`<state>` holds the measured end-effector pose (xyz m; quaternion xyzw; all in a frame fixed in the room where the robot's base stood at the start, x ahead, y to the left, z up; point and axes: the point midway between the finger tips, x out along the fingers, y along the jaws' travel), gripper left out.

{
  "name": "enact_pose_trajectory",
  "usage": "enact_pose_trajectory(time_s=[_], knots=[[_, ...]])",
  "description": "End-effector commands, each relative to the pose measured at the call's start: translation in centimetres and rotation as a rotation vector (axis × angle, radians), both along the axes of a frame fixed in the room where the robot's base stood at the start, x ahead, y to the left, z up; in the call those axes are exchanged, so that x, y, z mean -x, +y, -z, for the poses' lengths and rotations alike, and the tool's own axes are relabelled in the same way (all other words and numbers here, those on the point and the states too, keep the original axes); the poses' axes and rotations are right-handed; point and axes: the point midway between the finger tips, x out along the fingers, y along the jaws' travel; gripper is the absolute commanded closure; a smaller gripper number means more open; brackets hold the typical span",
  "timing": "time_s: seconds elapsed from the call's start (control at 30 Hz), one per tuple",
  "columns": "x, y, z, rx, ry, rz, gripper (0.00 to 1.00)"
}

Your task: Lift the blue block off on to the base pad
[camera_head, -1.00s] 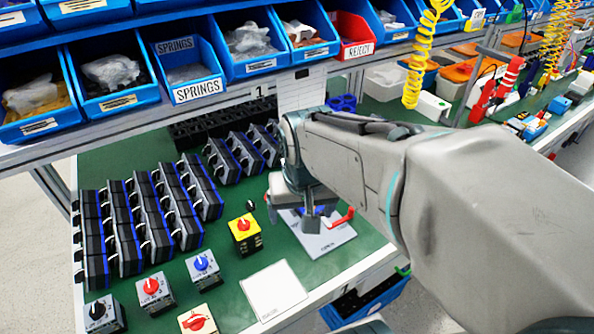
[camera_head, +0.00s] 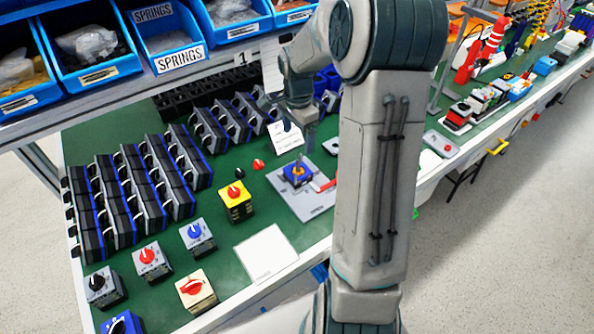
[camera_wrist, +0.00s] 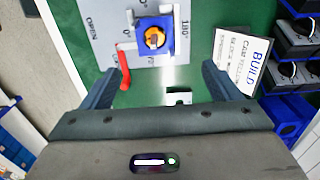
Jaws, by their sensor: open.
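The blue block (camera_head: 298,174) sits on a grey plate with angle markings (camera_head: 312,205), an orange round part at its centre. In the wrist view the block (camera_wrist: 155,40) is ahead of the fingertips, beside a red lever (camera_wrist: 123,68). A plain white square (camera_head: 267,252), possibly the base pad, lies bare on the bench left of the plate. My gripper (camera_head: 302,135) is above and behind the block in the head view.
Left of the plate stand a yellow block with a red knob (camera_head: 236,201) and several grey knob switches (camera_head: 198,238). Loose red (camera_head: 258,164) and black (camera_head: 239,173) knobs lie nearby. Rows of dark modules (camera_head: 130,195) fill the left. A BUILD card (camera_wrist: 240,60) lies beside the plate.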

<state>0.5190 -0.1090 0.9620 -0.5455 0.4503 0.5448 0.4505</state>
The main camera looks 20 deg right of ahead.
Motion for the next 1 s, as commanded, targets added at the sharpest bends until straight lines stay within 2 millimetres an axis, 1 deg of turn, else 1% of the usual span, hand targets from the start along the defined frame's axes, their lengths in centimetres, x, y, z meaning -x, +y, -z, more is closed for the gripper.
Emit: enact_pose_trajectory(time_s=[0.03,0.1,0.2,0.3,0.53,0.67,0.8,0.9,1.0], knots=[[0.2,0.1,1.2,-0.003,0.007,0.0,0.16],[0.2,0.0,2.6,-0.003,0.006,-0.001,0.16],[0.2,0.1,4.4,-0.003,0.005,-0.001,0.16],[0.2,0.1,5.7,-0.001,0.003,-0.002,0.16],[0.4,0.1,7.2,-0.001,0.003,-0.003,0.16],[1.1,0.4,9.2,-0.003,0.006,-0.004,0.16],[1.0,0.4,11.0,-0.002,0.002,-0.003,0.16],[1.0,0.4,11.5,-0.001,0.001,-0.003,0.16],[1.0,0.4,11.7,-0.001,0.0,-0.003,0.16]])
